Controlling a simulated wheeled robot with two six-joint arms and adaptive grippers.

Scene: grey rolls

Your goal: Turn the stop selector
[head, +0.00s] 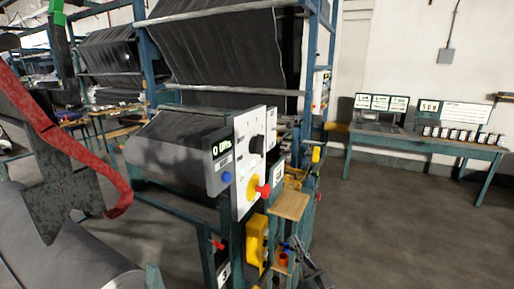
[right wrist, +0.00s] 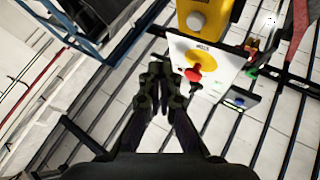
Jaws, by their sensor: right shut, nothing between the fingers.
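The stop selector is a red knob (head: 263,190) on a round yellow plate (head: 252,188), low on an upright white panel (head: 241,205). In the right wrist view the red knob (right wrist: 193,74) sits on its yellow plate (right wrist: 203,62), just right of my fingertips in the picture. My right gripper (head: 297,243) shows dark at the bottom of the head view, below and right of the panel. In the right wrist view the right gripper (right wrist: 164,78) is shut and empty. I cannot tell whether it touches anything. My left gripper is not in view.
A black knob (head: 257,144) is higher on the panel. A display box with a blue button (head: 227,177) stands left of it. A yellow box (head: 256,241) and a small wooden shelf (head: 289,205) are close by. Grey rolls (head: 70,250) lie left. The floor at right is open.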

